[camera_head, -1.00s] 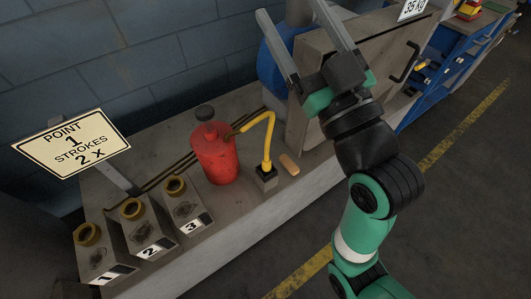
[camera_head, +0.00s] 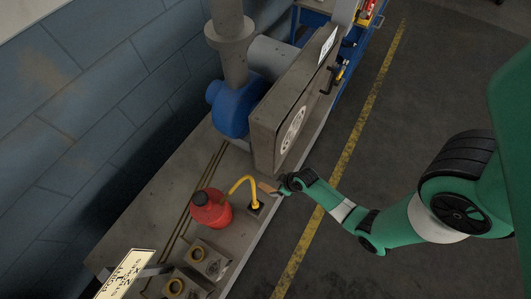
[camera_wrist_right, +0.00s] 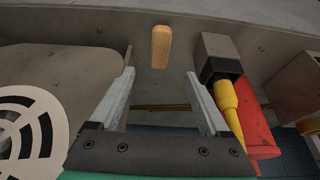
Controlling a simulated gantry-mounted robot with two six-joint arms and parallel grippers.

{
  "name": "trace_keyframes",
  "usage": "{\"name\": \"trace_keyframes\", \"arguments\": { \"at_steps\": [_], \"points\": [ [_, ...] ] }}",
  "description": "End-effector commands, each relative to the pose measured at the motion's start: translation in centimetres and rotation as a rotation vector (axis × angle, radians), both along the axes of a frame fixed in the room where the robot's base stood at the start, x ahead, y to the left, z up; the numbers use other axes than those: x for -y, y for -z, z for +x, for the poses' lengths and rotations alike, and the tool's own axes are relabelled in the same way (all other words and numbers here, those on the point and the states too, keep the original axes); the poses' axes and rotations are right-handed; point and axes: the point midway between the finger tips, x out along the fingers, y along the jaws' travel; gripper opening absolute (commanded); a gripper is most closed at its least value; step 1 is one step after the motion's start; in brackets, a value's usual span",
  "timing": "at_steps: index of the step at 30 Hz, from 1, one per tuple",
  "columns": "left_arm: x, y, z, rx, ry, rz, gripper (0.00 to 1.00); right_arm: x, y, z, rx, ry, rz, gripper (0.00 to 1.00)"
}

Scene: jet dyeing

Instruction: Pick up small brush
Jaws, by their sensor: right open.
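The small brush shows as a short wooden handle (camera_wrist_right: 161,46) on the grey bench in the right wrist view. In the head view, a small brown part of it (camera_head: 266,187) shows beside the base of the yellow bent pipe. My right gripper (camera_wrist_right: 159,75) is open, with nothing between its fingers; the wooden piece lies beyond the fingertips, roughly centred between them. In the head view my right gripper (camera_head: 283,189) is low at the bench's front edge, small and partly unclear. The bristles cannot be made out. My left gripper is not in view.
The yellow pipe (camera_head: 241,183) and a red canister (camera_head: 211,210) stand close beside the wooden piece. A grey box housing with a vented disc (camera_head: 293,130) stands on the other side, with a blue blower (camera_head: 229,106) behind. The floor in front is clear.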

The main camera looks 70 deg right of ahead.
Motion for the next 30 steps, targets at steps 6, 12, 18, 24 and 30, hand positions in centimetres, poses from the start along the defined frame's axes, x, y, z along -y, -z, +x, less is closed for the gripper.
{"name": "trace_keyframes", "arguments": {
  "at_steps": [6,12,18,24,30],
  "points": [
    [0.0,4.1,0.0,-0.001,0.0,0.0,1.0,0.4,4.6,1.5,0.0,-0.002,-0.001,0.8],
    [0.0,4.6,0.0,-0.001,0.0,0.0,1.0,0.6,5.7,2.3,0.002,-0.002,-0.001,0.8],
    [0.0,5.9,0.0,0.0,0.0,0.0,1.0,0.7,7.4,2.7,0.001,-0.002,-0.001,0.8],
    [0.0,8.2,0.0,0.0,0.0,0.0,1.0,1.0,10.4,4.0,0.001,-0.002,-0.001,0.8],
    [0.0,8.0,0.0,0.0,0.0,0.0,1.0,1.0,10.4,4.2,0.002,-0.002,-0.001,0.8]
  ]
}}
